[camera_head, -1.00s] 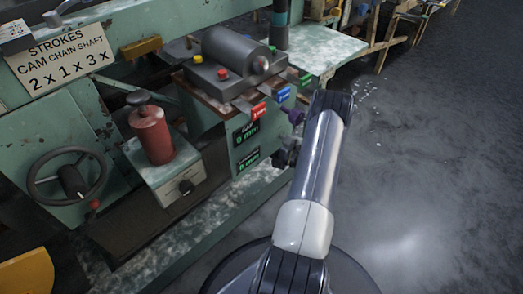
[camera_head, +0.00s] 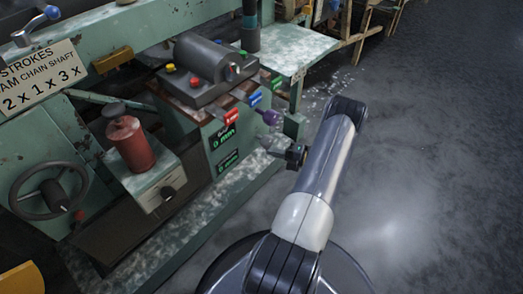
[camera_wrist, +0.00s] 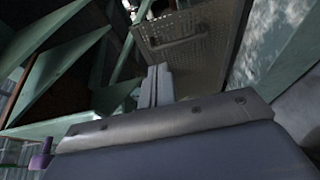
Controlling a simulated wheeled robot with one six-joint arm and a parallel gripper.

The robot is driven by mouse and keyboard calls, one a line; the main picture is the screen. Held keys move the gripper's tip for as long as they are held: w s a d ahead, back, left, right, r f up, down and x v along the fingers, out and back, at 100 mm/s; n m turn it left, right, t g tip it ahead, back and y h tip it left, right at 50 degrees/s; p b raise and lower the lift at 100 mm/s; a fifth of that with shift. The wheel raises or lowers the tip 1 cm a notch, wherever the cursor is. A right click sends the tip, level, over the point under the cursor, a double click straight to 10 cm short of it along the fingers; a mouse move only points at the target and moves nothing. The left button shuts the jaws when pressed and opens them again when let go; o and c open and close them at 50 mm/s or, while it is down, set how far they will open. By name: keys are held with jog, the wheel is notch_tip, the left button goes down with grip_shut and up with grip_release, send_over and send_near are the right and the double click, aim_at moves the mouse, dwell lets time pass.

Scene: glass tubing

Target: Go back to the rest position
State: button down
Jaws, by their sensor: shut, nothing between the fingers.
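My gripper (camera_head: 272,144) is at the end of my folded arm, beside the right end of the green machine (camera_head: 205,215). It points left toward the machine and looks apart from it. In the wrist view my gripper's two fingers (camera_wrist: 155,85) lie together with nothing between them. A purple-ended lever (camera_head: 269,117) sticks out of the machine just above the gripper. A purple piece also shows at the lower left of the wrist view (camera_wrist: 41,154).
Red (camera_head: 230,115) and blue (camera_head: 255,98) tagged levers stick out near the gripper. A red cylinder (camera_head: 131,144) and a handwheel (camera_head: 50,190) are further left. A pale-topped table (camera_head: 290,48) stands behind. The grey floor (camera_head: 430,170) on the right is clear.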

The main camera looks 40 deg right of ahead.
jog(key=shift+s+d, duration=0.25)
jog(key=shift+d, duration=0.1)
jog(key=shift+w+a, duration=0.1)
jog(key=s+a+b+x, duration=0.1)
jog(key=a+b+x, duration=0.1)
jog(key=x, duration=1)
jog(key=shift+b, duration=0.65)
